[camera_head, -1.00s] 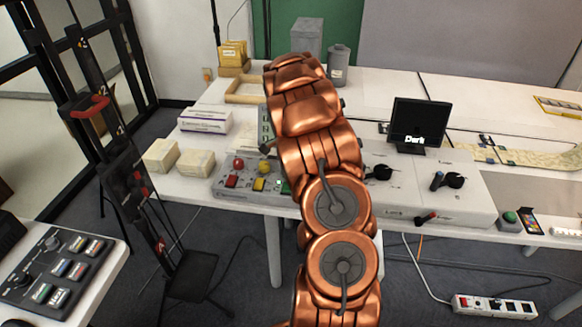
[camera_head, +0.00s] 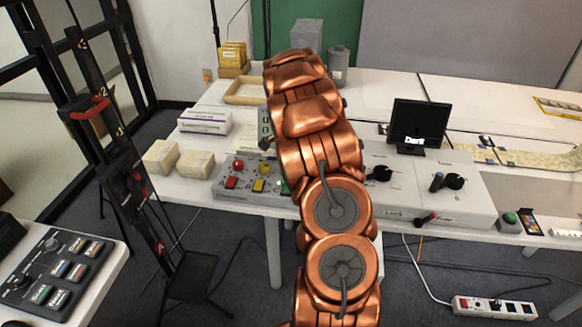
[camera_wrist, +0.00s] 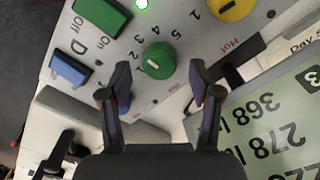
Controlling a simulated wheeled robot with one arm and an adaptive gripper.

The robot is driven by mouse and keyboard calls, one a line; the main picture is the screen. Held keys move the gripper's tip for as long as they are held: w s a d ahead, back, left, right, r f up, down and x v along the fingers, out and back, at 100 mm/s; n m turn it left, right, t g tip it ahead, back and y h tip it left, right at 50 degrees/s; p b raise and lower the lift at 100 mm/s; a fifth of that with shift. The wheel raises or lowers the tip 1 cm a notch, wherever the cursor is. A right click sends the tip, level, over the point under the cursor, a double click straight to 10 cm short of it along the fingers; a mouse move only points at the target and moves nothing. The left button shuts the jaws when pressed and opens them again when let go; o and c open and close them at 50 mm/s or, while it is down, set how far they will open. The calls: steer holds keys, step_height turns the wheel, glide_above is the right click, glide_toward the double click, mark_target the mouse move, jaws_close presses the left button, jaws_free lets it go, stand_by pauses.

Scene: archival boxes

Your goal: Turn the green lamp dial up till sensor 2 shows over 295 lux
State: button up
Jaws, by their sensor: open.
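I cannot tell whether the fingers are down at the dial's height. A pale green display (camera_wrist: 282,120) shows upside down at the lower right. Its readings include 368 and 278; the 278 row's sensor label is out of view. In the head view my arm hides the green dial and my gripper.
A yellow dial (camera_wrist: 232,8), green switch (camera_wrist: 102,15), blue switch (camera_wrist: 71,70) and lit green lamp (camera_wrist: 142,4) surround the green dial. In the head view, pale boxes (camera_head: 193,165) stand left of the control panel (camera_head: 225,190). A black screen (camera_head: 419,124) stands right of my arm.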

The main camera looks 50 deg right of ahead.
step_height(320, 180, up, 10)
stand_by(0.4)
steer(key=shift+r, duration=0.1)
stand_by(0.4)
